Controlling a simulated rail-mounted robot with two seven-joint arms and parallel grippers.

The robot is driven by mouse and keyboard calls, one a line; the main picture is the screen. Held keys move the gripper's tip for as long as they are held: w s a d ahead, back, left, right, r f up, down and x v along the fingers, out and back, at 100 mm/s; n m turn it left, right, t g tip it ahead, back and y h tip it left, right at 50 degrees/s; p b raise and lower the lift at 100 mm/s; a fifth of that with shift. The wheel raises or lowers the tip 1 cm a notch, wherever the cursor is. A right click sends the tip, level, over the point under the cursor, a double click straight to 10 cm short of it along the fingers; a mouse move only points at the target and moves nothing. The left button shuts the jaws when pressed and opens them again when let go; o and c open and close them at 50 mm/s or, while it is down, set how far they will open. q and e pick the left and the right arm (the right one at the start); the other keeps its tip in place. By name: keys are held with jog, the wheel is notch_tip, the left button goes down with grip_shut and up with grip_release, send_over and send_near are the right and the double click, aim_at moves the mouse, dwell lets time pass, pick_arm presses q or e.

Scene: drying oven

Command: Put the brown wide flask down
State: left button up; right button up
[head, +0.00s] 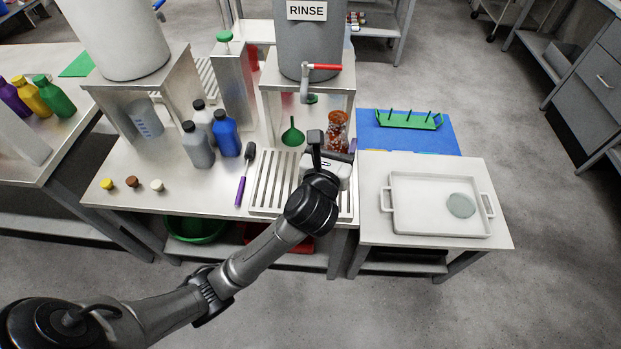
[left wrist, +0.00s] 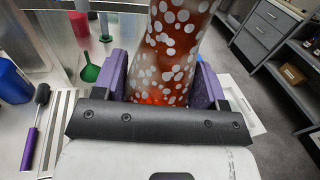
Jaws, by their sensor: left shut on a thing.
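The brown wide flask (head: 338,124) is reddish-brown, see-through and covered in white spots. It stands about upright at the right end of the steel bench, below and right of the rinse tank's tap. My left gripper (head: 338,146) is shut around its lower part. In the left wrist view the flask (left wrist: 172,45) sits between two purple fingers, with its top out of frame. Its base is hidden by the gripper, so I cannot tell whether it touches a surface. My right gripper is in neither view.
A slatted drain rack (head: 275,182) lies left of my gripper, with a green funnel (head: 292,133) behind it. To the right are a blue mat (head: 385,140) with a green peg rack (head: 410,120), and a white tray (head: 420,217) holding a round glass dish (head: 461,205).

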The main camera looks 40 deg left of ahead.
pick_arm(q)
jog(key=w+a+f+n+y+b, duration=0.1)
jog(key=w+a+f+b, duration=0.1)
jog(key=a+f+b, duration=0.2)
jog(key=w+a+f+n+g+y+b, duration=0.1)
jog(key=a+f+b, duration=0.3)
jog(key=f, duration=0.5)
jog(key=w+a+f+y+b, duration=0.1)
jog(key=w+a+f+b, duration=0.2)
jog(key=a+f+b, duration=0.1)
jog(key=shift+w+a+f+n+g+y+b, duration=0.1)
jog(key=shift+a+f+n+g+y+b, duration=0.1)
jog(key=shift+a+f, duration=0.3)
jog(key=shift+a+f+n+g+y+b, duration=0.1)
jog(key=shift+a+f+n+g+b, duration=0.15)
jog(key=shift+f, duration=0.45)
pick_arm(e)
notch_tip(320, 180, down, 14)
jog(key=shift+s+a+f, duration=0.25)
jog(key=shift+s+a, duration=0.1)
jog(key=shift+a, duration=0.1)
pick_arm(q)
jog(key=shift+r, duration=0.1)
jog(key=shift+f, duration=0.2)
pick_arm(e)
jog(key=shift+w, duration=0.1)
pick_arm(q)
jog(key=o, duration=1)
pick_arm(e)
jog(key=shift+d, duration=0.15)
